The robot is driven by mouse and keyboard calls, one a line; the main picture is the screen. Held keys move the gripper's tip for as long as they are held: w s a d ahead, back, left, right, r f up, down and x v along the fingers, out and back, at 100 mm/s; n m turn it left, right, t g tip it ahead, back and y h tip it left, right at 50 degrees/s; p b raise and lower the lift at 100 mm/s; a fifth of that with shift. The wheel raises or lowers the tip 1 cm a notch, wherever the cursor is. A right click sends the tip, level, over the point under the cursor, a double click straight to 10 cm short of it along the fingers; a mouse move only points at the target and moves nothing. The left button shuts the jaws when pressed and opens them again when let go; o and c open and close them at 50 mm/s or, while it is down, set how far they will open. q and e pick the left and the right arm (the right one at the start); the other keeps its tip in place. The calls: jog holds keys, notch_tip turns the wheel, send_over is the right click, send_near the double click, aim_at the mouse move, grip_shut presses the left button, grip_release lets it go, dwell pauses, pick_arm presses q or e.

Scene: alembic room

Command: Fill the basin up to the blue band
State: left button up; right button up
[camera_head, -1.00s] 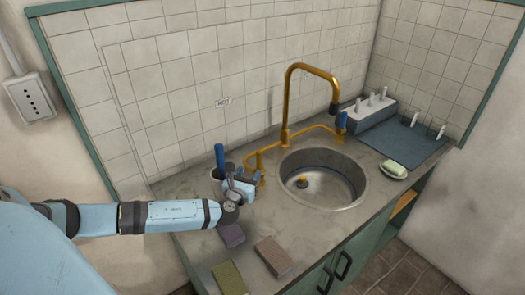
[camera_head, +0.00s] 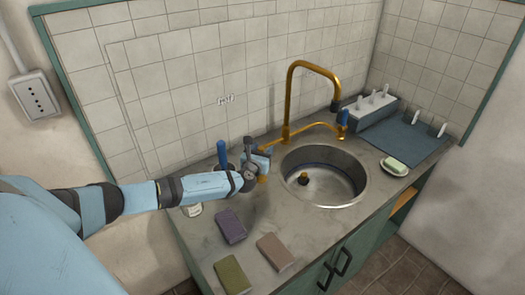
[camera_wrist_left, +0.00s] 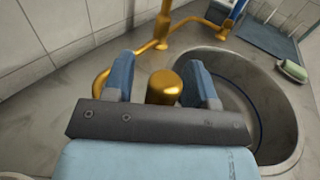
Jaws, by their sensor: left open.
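The metal basin (camera_head: 345,192) is sunk in the counter, with a dark blue band (camera_head: 318,164) around its inner wall. A small dark and gold piece (camera_head: 303,178) is at its bottom; I cannot tell the water level. The brass tap (camera_head: 289,95) arches up behind it, and no stream shows at the spout. A blue handle (camera_head: 342,118) is on its right side. My left gripper (camera_head: 264,165) is at the tap's left end. In the left wrist view its fingers (camera_wrist_left: 162,82) are open on either side of a brass knob (camera_wrist_left: 164,87). My right gripper is not visible.
Purple (camera_head: 230,227), brown (camera_head: 275,252) and green (camera_head: 232,276) blocks lie on the front counter. A blue-handled tool (camera_head: 221,153) stands behind my left gripper. Soap on a dish (camera_head: 394,167) and a blue mat (camera_head: 408,138) are right of the basin.

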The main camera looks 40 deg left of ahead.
pick_arm(q)
grip_shut()
jog(key=shift+d, duration=0.1)
jog(key=shift+s+d+f+m+t+b, duration=0.2)
jog(key=shift+d+m+t+b, duration=0.2)
jog(key=shift+m+b, duration=0.4)
jog(key=d+m+t+b, duration=0.1)
jog(key=m+b, duration=0.1)
jog(key=d+m+t+b, duration=0.1)
jog(key=b, duration=0.1)
jog(key=s+d+m+t+h+b, duration=0.1)
jog(key=m+b, duration=0.1)
jog(key=shift+d+f+m, duration=0.1)
jog(key=shift+f+m, duration=0.1)
jog(key=shift+m, duration=0.1)
